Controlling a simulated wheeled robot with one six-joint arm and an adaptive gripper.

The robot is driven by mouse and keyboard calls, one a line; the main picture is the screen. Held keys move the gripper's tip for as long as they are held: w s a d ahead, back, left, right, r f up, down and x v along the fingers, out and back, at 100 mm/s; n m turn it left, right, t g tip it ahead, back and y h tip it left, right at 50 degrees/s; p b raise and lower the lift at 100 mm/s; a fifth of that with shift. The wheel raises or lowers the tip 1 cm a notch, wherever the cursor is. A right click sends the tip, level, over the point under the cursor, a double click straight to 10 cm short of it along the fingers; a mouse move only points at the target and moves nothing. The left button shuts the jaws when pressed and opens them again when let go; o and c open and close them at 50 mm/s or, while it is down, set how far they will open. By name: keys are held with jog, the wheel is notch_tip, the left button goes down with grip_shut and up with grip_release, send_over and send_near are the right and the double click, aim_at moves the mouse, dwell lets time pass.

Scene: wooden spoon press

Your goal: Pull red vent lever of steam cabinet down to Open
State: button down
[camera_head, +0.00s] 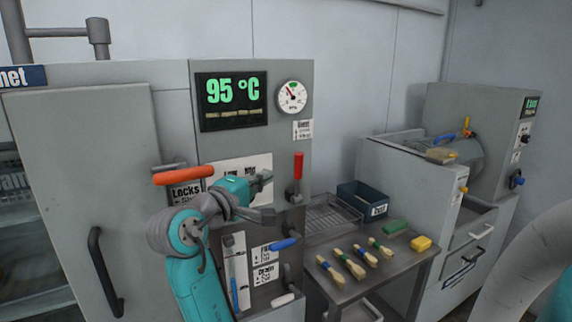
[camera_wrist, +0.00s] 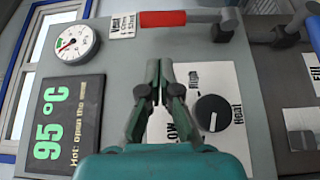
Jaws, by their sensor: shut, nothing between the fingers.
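The red vent lever (camera_head: 298,166) points straight up on the right side of the steam cabinet's (camera_head: 230,150) control panel, below the dial gauge. In the wrist view the turned camera shows the red lever (camera_wrist: 163,18) lying across the top, beside the small vent label (camera_wrist: 123,27). My gripper (camera_head: 266,179) is shut and empty, in front of the panel and left of the lever, apart from it. In the wrist view its closed fingertips (camera_wrist: 158,68) stand before the heat knob plate, with the red lever beyond them.
The heat knob (camera_wrist: 211,112) and display (camera_head: 231,101), reading 95 °C, are close to my gripper. An orange-handled lever (camera_head: 182,175) is at left; a blue handle (camera_head: 283,244) is below. A table (camera_head: 345,287) with brushes stands right.

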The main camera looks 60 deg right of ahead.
aim_at(300, 166)
jog(key=d, duration=1)
jog(key=shift+r, duration=0.1)
jog(key=shift+s, duration=0.2)
jog(key=s+m, duration=0.1)
jog(key=s+a+m+h, duration=0.2)
jog(key=m, duration=0.1)
jog(key=shift+f+g, duration=0.3)
jog(key=s+a+f+m+g+h, duration=0.1)
jog(key=s+a+f+m+g, duration=0.1)
jog(key=s+a+f+m, duration=0.1)
jog(key=shift+s+f+m+h, duration=0.3)
jog(key=shift+s+f+m, duration=0.35)
jog(key=shift+s+m, duration=0.25)
